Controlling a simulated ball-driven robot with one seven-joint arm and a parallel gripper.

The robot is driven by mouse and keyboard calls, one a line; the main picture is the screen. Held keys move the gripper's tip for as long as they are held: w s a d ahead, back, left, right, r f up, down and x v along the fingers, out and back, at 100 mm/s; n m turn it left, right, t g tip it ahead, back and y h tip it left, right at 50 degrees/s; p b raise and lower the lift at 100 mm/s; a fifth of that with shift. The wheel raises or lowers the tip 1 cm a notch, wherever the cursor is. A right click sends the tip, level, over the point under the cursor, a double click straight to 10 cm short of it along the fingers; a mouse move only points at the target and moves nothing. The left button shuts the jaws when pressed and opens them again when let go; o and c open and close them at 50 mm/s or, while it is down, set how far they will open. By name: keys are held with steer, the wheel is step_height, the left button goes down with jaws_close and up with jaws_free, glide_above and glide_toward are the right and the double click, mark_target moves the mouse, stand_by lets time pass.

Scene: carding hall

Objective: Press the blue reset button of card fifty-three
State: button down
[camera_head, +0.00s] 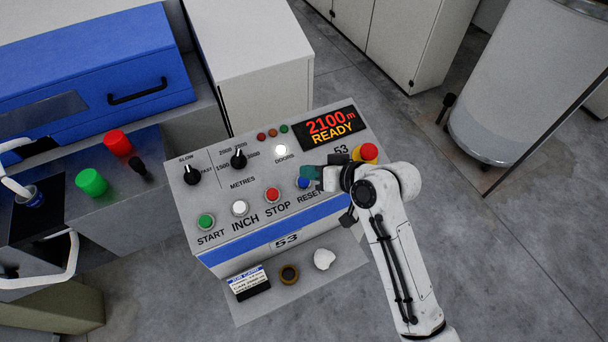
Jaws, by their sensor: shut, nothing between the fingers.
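The control box of card fifty-three (232,252) stands in the middle, with "53" on its blue front stripe. The blue reset button (303,183) is at the right end of its lower button row, above the word RESET. My gripper (305,174) is shut and empty, its teal fingertips right at the blue button and partly covering it. I cannot tell whether the fingertips touch it. The display (330,125) reads 2100 m and READY.
The red stop button (272,195) is just left of reset, then white inch (239,208) and green start (206,221). A red mushroom button (366,153) is close to my wrist.

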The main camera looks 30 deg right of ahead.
steer(key=shift+s+r+p, duration=0.15)
steer(key=shift+r+p, duration=0.3)
steer(key=shift+r, duration=0.15)
steer(key=shift+s+r+p, duration=0.15)
steer(key=shift+r+p, duration=0.25)
steer(key=shift+r, duration=0.2)
steer(key=s+d+f+g+h+b, duration=0.1)
steer(key=s+d+f+g+h, duration=0.1)
steer(key=s, duration=0.7)
steer(key=s+d+f+g+h+b, duration=0.1)
steer(key=s+f+g, duration=0.3)
steer(key=s, duration=0.6)
steer(key=s+d+f+g+h+b, duration=0.2)
steer(key=s+d+f+g+h, duration=0.1)
steer(key=s, duration=0.6)
step_height(320, 180, down, 2)
steer(key=shift+s+d+f, duration=0.2)
steer(key=shift+s+d, duration=0.05)
steer(key=shift+d, duration=0.35)
